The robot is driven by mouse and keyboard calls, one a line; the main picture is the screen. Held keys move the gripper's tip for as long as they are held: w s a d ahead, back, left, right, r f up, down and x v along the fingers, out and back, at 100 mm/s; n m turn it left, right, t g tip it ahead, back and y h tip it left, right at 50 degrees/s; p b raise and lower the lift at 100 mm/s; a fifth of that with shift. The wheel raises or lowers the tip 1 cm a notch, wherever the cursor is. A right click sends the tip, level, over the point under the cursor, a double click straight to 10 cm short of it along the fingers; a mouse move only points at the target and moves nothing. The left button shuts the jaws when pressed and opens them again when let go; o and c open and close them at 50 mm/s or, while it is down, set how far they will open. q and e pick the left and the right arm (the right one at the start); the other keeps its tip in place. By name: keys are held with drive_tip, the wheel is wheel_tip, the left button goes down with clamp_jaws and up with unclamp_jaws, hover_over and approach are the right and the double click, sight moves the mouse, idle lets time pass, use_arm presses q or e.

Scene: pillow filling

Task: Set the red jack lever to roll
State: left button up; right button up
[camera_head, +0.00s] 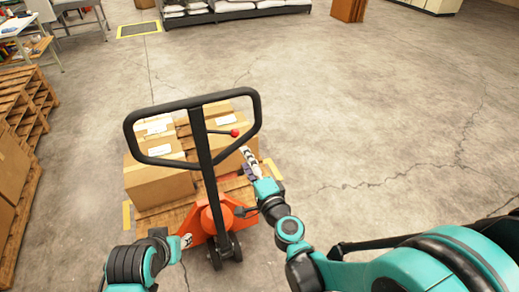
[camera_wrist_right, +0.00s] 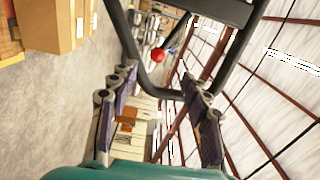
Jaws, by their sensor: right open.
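The pallet jack's black loop handle (camera_head: 203,150) stands upright in the head view above the orange jack body (camera_head: 212,218). The red-knobbed lever (camera_head: 234,133) sticks out to the right inside the loop. My right gripper (camera_head: 246,172) is just right of the handle shaft, below the knob. In the right wrist view its fingers (camera_wrist_right: 158,105) are spread apart and empty. The red knob (camera_wrist_right: 158,55) shows ahead of the gap between them, framed by the black handle (camera_wrist_right: 143,82).
Cardboard boxes (camera_head: 160,186) sit on a wooden pallet (camera_head: 160,216) behind the handle. Stacked pallets (camera_head: 22,105) stand at the left edge. A rack with white sacks (camera_head: 230,12) is at the back. The concrete floor to the right is mostly clear.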

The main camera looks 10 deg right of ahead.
sight(236, 136)
drive_tip(key=shift+m+h, duration=0.3)
drive_tip(key=shift+m, duration=0.2)
drive_tip(key=x, duration=0.9)
drive_tip(key=shift+w+d, duration=0.1)
drive_tip(key=shift+d, duration=0.25)
drive_tip(key=shift+x, duration=2.45)
